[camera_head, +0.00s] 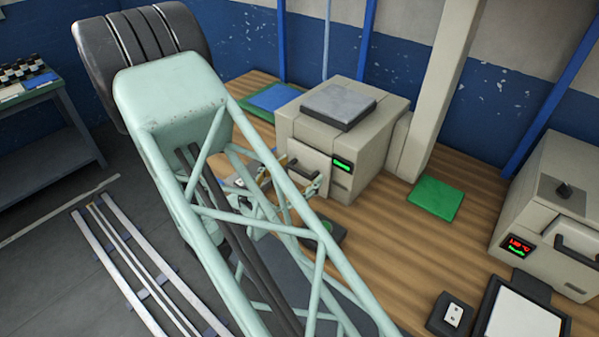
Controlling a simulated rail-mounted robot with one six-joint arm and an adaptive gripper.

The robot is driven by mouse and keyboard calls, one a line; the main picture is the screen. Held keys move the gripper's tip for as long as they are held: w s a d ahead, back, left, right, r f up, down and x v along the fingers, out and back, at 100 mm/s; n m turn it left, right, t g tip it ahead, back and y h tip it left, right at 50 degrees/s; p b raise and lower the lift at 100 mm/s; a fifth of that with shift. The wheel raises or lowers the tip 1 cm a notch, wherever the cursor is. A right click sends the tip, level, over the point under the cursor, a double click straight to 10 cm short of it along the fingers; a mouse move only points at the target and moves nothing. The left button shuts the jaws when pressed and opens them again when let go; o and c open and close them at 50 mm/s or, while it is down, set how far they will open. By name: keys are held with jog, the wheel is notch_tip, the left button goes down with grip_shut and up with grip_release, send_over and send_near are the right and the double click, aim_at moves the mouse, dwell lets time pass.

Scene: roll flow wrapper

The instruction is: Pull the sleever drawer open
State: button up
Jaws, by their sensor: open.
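A cream box machine (362,158) with a grey lid on top and a small green display stands on the wooden bench. A pale front panel (308,165) faces my arm. My gripper (303,182) is just in front of this panel, open, and partly hidden behind my pale green lattice arm. I cannot tell whether its fingers touch the panel or a handle. A second cream machine (550,200) at the right edge has a dark handle (577,250) on its front and a red and green display. No label shows which machine is the sleever.
A green mat (435,198) lies between the machines. A dark tray with a white sheet (525,318) and a small switch box (452,314) sit at the front right. Floor rails (140,265) run at lower left; a side table (45,110) stands at far left.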

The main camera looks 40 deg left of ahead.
jog(key=shift+w, duration=0.2)
jog(key=c, duration=1.1)
jog(key=shift+s, duration=0.15)
